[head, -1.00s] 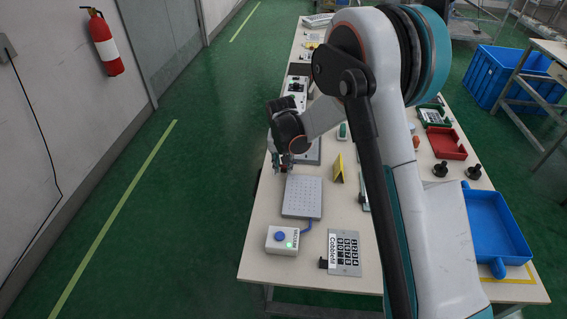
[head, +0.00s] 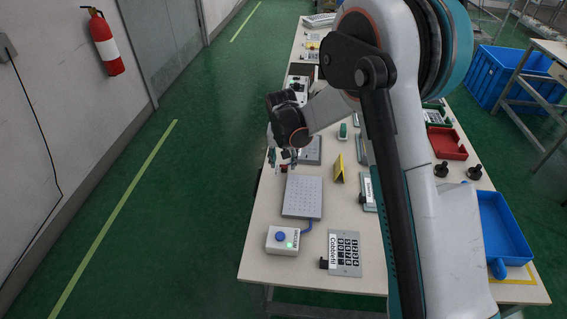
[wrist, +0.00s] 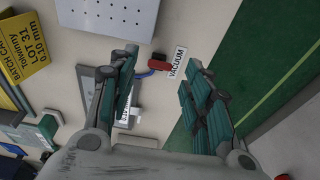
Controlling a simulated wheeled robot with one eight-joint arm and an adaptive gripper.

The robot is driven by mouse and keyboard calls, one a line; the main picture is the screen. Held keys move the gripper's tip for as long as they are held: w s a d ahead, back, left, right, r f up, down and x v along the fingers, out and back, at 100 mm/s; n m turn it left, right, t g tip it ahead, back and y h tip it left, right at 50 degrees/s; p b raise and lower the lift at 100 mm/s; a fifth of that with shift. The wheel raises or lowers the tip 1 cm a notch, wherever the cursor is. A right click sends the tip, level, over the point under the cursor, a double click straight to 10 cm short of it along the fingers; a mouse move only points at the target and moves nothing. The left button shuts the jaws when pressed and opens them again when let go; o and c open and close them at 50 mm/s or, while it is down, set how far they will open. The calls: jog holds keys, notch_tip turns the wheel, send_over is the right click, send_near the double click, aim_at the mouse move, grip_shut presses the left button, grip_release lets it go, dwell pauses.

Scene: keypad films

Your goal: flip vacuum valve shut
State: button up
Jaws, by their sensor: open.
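The vacuum valve (wrist: 159,62) shows a red handle next to a white VACUUM label (wrist: 178,62) in the wrist view. A blue line runs from it toward the perforated grey plate (wrist: 115,12). In the head view the red handle (head: 284,168) is small, at the table's left edge just beyond the plate (head: 303,197). My gripper (head: 285,157) is open over that edge, close to the handle. In the wrist view the open fingers of my gripper (wrist: 162,66) stand either side of the handle, with no contact visible. The handle's exact angle is hard to tell.
A white box with a blue button (head: 281,238) and a keypad film (head: 345,252) lie at the near end. A yellow card (head: 338,168) stands right of the plate. A blue tray (head: 505,238) is far right. The floor left of the table is clear.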

notch_tip(320, 180, up, 9)
jog(key=s, duration=0.1)
jog(key=shift+s+a, duration=0.2)
jog(key=shift+s, duration=0.2)
jog(key=s+d+r+n+t, duration=0.1)
jog(key=s+d+r, duration=0.3)
jog(key=s+r, duration=0.3)
jog(key=s+d+r+t, duration=0.1)
jog(key=s+d+r, duration=0.4)
jog(key=s+r, duration=0.2)
jog(key=s+d+n+t, duration=0.1)
jog(key=s+d+t, duration=0.2)
jog(key=s, duration=1.4)
jog(key=d, duration=0.3)
jog(key=shift+s+f, duration=0.25)
jog(key=shift+s, duration=0.1)
